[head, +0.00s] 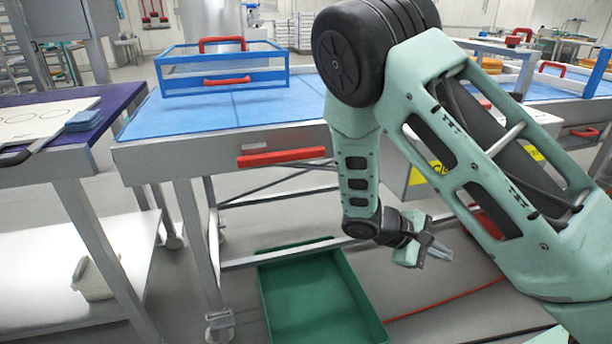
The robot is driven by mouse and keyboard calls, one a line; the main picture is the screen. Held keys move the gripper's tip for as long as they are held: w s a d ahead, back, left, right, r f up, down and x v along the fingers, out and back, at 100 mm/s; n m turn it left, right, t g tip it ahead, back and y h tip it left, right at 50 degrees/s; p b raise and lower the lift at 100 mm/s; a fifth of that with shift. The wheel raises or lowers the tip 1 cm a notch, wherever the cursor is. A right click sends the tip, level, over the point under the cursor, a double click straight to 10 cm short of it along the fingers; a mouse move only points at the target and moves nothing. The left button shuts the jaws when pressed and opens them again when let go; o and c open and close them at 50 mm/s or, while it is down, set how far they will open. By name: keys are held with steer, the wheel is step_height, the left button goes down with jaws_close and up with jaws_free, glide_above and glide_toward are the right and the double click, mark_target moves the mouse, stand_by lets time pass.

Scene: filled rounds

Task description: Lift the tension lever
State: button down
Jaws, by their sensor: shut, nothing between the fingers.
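A red lever-like bar (285,157) lies along the front edge of the blue-topped table, roughly level. It looks like the tension lever, though no label shows. My gripper (440,252) is at the end of my pale green arm, lower and to the right of this bar and well apart from it. The gripper is shut and empty, pointing right over the floor. My arm hides part of the table's front to the right of the bar.
A blue frame (222,89) with red handles stands on the blue-topped table (200,118). A green tray (262,300) lies on the floor below. A steel table (60,160) with a purple top stands at left. Table legs and rails border the space below.

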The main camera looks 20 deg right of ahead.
steer(key=w+a+r+n+t+h, duration=0.2)
steer(key=w+a+n+t+h, duration=0.1)
steer(key=w+n+t+h, duration=0.75)
steer(key=w+a+f+n+t+y, duration=0.2)
steer(key=w+a+n+t+y, duration=0.2)
steer(key=a+n+t+y, duration=0.5)
steer(key=w+a+f+n+t+y, duration=0.2)
steer(key=w+a+n+t+y, duration=0.2)
steer(key=a+n+t+y, duration=0.5)
steer(key=n+t+y, duration=0.1)
steer(key=t+y, duration=0.1)
steer(key=y, duration=0.2)
steer(key=shift+w+a+t, duration=0.25)
steer(key=shift+a+t, duration=0.05)
steer(key=shift+t, duration=0.05)
steer(key=shift+w+r, duration=0.1)
steer(key=s+r+x, duration=0.2)
steer(key=x, duration=1)
steer(key=shift+w+r, duration=0.2)
steer(key=shift+r, duration=0.05)
